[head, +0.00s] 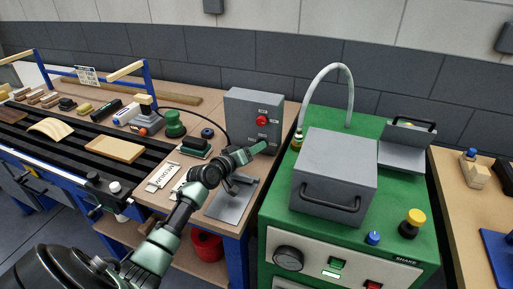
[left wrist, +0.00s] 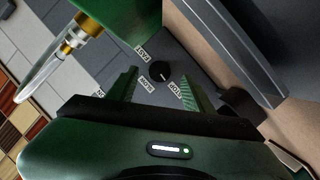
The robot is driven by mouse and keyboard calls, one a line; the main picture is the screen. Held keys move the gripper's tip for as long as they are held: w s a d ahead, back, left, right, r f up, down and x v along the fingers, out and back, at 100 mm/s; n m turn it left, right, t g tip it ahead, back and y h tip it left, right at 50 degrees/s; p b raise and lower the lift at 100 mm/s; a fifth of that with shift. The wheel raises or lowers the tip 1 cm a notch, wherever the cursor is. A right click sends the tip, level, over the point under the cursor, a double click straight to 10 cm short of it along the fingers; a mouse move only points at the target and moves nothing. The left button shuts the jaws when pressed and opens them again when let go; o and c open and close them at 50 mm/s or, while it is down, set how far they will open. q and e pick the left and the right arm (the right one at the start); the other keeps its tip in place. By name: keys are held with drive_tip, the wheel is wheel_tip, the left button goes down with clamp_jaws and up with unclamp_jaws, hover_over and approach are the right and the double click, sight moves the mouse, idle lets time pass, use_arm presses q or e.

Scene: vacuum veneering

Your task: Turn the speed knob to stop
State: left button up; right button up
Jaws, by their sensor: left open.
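The speed knob (left wrist: 160,72) is small, round and black, on a grey panel with white labels in the left wrist view. FAST (left wrist: 142,54), SLOW (left wrist: 147,85) and STOP (left wrist: 177,90) labels lie around it. A faint light mark shows on its lower right side; its exact setting is hard to read. My left gripper (left wrist: 157,88) is open, with one finger on each side of the knob's position and no clear contact. In the head view my left gripper (head: 258,149) is at the lower front of the grey control box (head: 241,110), where the knob is hidden.
A red button (head: 262,121) sits on the control box above my gripper. The green machine (head: 278,211), with a grey lidded box (head: 336,160) and a curved hose (head: 323,72), stands close on the right. A dark flat plate (head: 229,208) lies below my gripper on the bench.

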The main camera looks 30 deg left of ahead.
use_arm(q)
drive_tip(key=v, duration=0.5)
drive_tip(key=shift+s+r, duration=0.1)
drive_tip(key=shift+s, duration=0.1)
drive_tip(key=d+f+m, duration=0.1)
drive_tip(key=d+m, duration=0.1)
drive_tip(key=d+m+g+y+b, duration=0.1)
drive_tip(key=m, duration=0.2)
drive_tip(key=d+f+m+b, duration=0.1)
drive_tip(key=d+m, duration=0.1)
drive_tip(key=shift+s+d+f+m, duration=0.1)
drive_tip(key=shift+d+f+m, duration=0.2)
drive_tip(key=shift+d+m, duration=0.1)
drive_tip(key=r+m+y, duration=0.1)
drive_tip(key=s+r+m+y+b, duration=0.1)
drive_tip(key=m+y, duration=0.1)
drive_tip(key=d+r+m+y, duration=0.1)
drive_tip(key=shift+s+m+g+y, duration=0.3)
drive_tip(key=shift+s+m+g, duration=0.05)
drive_tip(key=shift+m+g, duration=0.05)
drive_tip(key=shift+s+a+r+m+y+b, duration=0.2)
drive_tip(key=shift+s+r+m+y+b, duration=0.15)
drive_tip(key=shift+y+b, duration=0.2)
drive_tip(key=shift+w+a, duration=0.2)
drive_tip(key=shift+w, duration=0.25)
drive_tip(key=x, duration=1.1)
